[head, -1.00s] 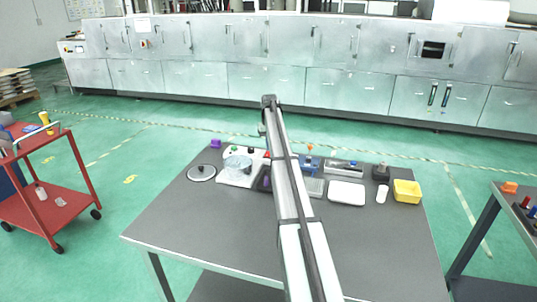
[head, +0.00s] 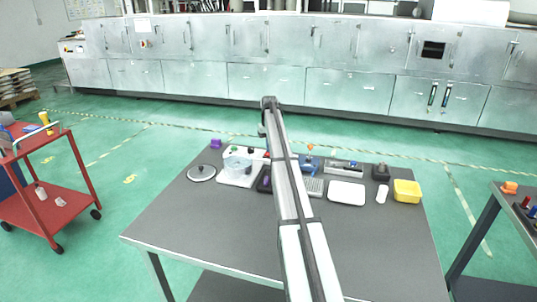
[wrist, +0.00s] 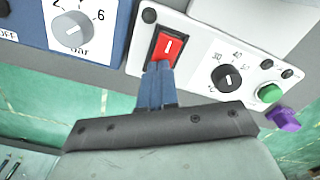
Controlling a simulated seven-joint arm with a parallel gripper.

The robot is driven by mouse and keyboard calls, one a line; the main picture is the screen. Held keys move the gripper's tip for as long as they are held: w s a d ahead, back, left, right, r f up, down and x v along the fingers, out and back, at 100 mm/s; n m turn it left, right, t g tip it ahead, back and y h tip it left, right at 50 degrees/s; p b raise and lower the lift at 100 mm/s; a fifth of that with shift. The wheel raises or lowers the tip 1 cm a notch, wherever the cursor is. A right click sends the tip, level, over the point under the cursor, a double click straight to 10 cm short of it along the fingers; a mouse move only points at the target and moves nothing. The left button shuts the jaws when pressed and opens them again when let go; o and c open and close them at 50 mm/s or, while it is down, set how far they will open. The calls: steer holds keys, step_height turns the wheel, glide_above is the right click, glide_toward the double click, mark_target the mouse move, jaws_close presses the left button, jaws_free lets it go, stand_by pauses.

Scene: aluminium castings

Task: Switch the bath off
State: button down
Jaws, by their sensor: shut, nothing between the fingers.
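The bath (head: 234,180) is a white unit with a clear bowl, at the back left of the grey table in the head view. In the wrist view a white control panel (wrist: 200,62) carries a red rocker switch (wrist: 170,46) with a white line mark, in a black frame. Beside it are a black dial (wrist: 229,78) with a number scale and a green button (wrist: 270,92). My gripper (wrist: 160,68) is shut and empty, its blue fingertips at the switch's near edge; I cannot tell whether they touch. In the head view my arm hides the gripper.
A blue panel with a grey bar knob (wrist: 72,29) is left of the white panel. A purple object (wrist: 284,119) lies right. On the table (head: 200,232) are a round lid (head: 201,173), a white tray (head: 347,194) and a yellow bin (head: 407,190). The table's front is clear.

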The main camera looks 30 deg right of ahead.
steer(key=shift+r, duration=3.45)
